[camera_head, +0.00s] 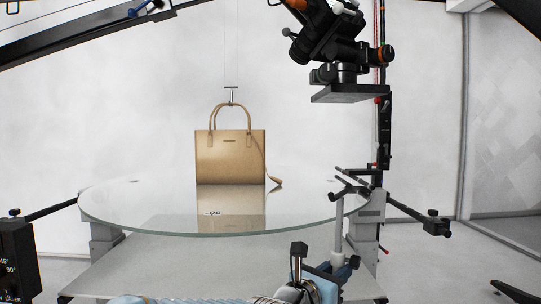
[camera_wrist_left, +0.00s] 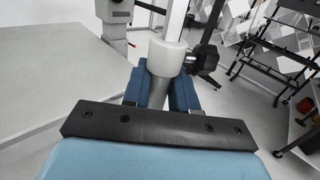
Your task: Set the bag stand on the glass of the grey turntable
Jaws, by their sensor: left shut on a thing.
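The bag stand is an upright, pale grey pole (camera_head: 338,230) in front of the right part of the turntable. In the left wrist view its white collar (camera_wrist_left: 166,58) has a black knob on its right side. My left gripper (camera_head: 326,272) has blue fingers, and in the wrist view (camera_wrist_left: 163,88) they are shut around the stand below the collar. The stand's lower end is hidden. The grey turntable's round glass (camera_head: 130,205) is at the centre. The stand's pole overlaps its right edge in the picture; contact cannot be told. My right gripper is not in view.
A tan handbag (camera_head: 230,155) is upright at the middle of the glass, with a T-shaped hook and thin lines above its handles. A camera rig (camera_head: 340,45) hangs at upper right. A black side arm (camera_head: 433,226) sticks out right. The front glass is clear.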

